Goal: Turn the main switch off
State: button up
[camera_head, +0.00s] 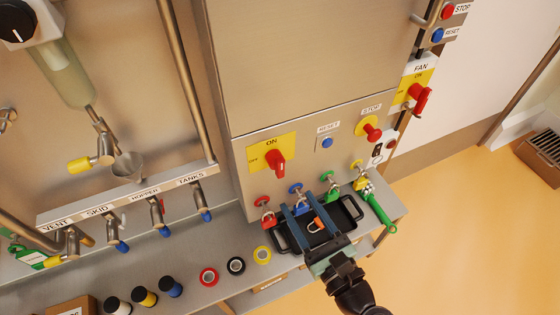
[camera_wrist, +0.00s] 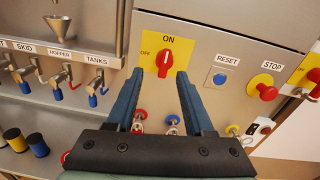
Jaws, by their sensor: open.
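The main switch is a red rotary knob (camera_head: 275,161) on a yellow plate marked ON and OFF, on the steel cabinet front. In the wrist view the red knob (camera_wrist: 165,63) stands upright, with its pointer towards ON; OFF is to its left. My gripper (camera_head: 294,199) is open and empty, in front of the cabinet and just below the switch in the head view. In the wrist view its two blue fingers (camera_wrist: 161,74) reach up towards the knob, one on each side in the picture. I cannot tell the remaining gap to the knob.
A blue RESET button (camera_head: 327,142) and a red STOP button (camera_head: 371,132) sit right of the switch. A FAN switch (camera_head: 418,94) is farther right. Labelled pipe valves (camera_head: 157,211) are at left.

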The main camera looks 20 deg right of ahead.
aim_at(282, 167)
jog(key=shift+m+h, duration=0.3)
jog(key=shift+m, duration=0.5)
jog(key=w, duration=1.2)
jog(key=shift+d+f+p, duration=0.2)
jog(key=shift+f+p, duration=0.1)
jog(key=shift+p, duration=0.05)
grip_shut()
